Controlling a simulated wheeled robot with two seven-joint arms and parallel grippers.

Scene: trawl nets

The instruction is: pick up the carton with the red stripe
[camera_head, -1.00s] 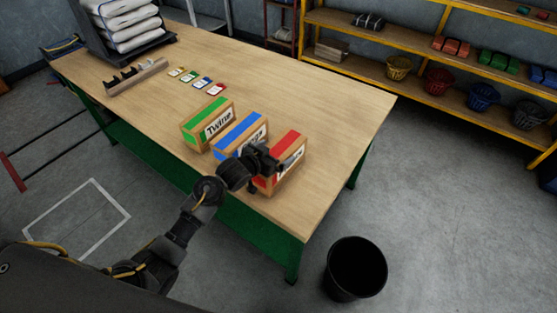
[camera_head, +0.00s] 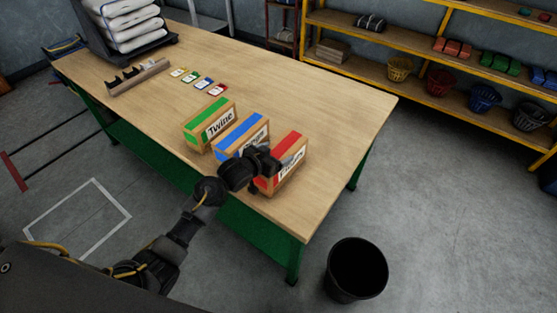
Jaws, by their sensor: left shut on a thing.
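The carton with the red stripe (camera_head: 292,150) stands on the wooden table (camera_head: 330,120) near its front right corner, with a white label on its side. My left gripper (camera_head: 268,163) is at the near left side of this carton and is shut on it. The wrist and fingers hide part of the carton's left side and label. I cannot tell whether its base is clear of the tabletop. The blue-striped carton (camera_head: 238,132) stands just left of it, and the green-striped carton (camera_head: 207,120), labelled Twine, is further left. My right gripper is not in view.
Several small coloured cards (camera_head: 202,83) and a notched wooden rack (camera_head: 138,77) lie further back on the table. White sacks (camera_head: 130,25) are stacked at the back left. A black bin (camera_head: 356,270) stands on the floor at the front right. The table's right part is clear.

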